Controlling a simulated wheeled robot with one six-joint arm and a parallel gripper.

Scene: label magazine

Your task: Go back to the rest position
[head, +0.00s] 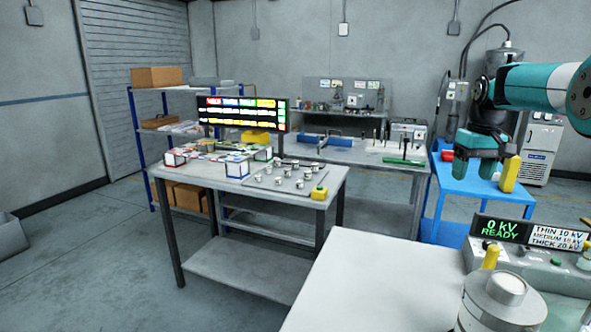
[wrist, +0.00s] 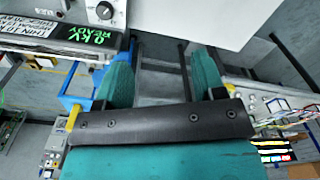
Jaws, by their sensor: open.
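My gripper (head: 476,166) hangs at the upper right of the head view, in the air in front of the blue table. Its teal fingers point down. In the wrist view my gripper (wrist: 160,68) shows two teal fingers spread apart with nothing between them. It is open and empty. It is apart from the tables and touches nothing that I can see.
A white bench (head: 365,285) at the front right bears a test unit (head: 535,245) reading "0 kV READY" and a round metal device (head: 500,302). A grey table (head: 215,176) holds boxes and several small cylinders. A blue table (head: 455,186) stands behind.

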